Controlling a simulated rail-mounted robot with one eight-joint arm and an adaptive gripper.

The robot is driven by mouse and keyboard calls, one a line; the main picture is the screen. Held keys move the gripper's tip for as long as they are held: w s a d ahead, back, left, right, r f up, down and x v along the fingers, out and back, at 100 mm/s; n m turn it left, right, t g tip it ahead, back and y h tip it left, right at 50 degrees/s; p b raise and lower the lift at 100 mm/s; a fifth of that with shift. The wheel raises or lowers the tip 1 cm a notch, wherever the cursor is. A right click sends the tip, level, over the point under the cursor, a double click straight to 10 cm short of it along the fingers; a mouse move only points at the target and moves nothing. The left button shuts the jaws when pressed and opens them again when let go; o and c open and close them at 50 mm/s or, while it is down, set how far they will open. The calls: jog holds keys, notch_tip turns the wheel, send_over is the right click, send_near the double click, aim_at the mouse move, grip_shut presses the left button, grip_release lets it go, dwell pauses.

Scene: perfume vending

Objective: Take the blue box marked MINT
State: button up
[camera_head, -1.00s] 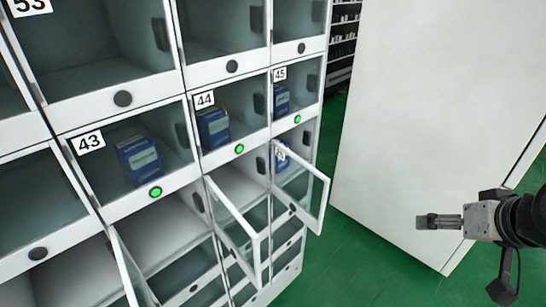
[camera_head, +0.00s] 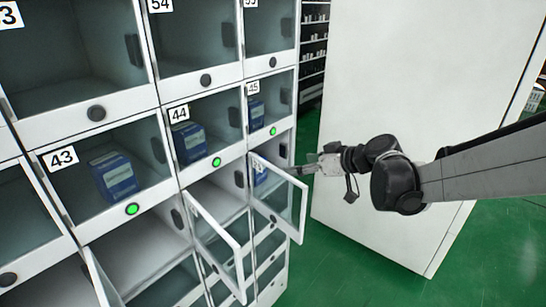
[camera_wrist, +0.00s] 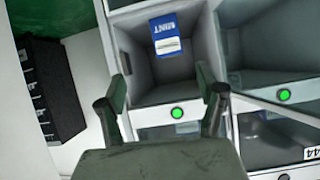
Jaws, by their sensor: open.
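The blue box marked MINT (camera_wrist: 168,33) sits inside an open compartment in the wrist view, its label upside down in the picture. In the head view it shows partly (camera_head: 261,177) behind the open glass door (camera_head: 280,200) below compartment 45. My gripper (camera_head: 300,169) is open and empty, just right of that compartment in the head view. In the wrist view its two fingers (camera_wrist: 165,72) are spread in front of the compartment opening, with the box beyond them and not touched.
Closed compartments 43 (camera_head: 133,210), 44 and 45 hold other blue boxes. Another open glass door (camera_head: 218,245) sticks out at the left, and more doors hang open below. A large white panel (camera_head: 400,80) stands right of the cabinet. Green floor (camera_head: 480,250) is free at the lower right.

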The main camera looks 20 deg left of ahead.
jog(key=shift+n+g+y, duration=0.3)
jog(key=shift+n+y, duration=0.4)
jog(key=shift+n, duration=0.1)
jog(key=b+x, duration=0.1)
jog(key=x, duration=1.3)
jog(key=shift+f, duration=0.1)
jog(key=shift+f+b+x, duration=0.2)
jog(key=shift+b+x, duration=0.25)
jog(key=shift+x, duration=2.15)
jog(key=shift+s+d, duration=0.1)
jog(key=shift+s, duration=0.05)
jog(key=shift+c, duration=0.4)
jog(key=c, duration=1.3)
jog(key=shift+o, duration=0.2)
jog(key=shift+r, duration=0.1)
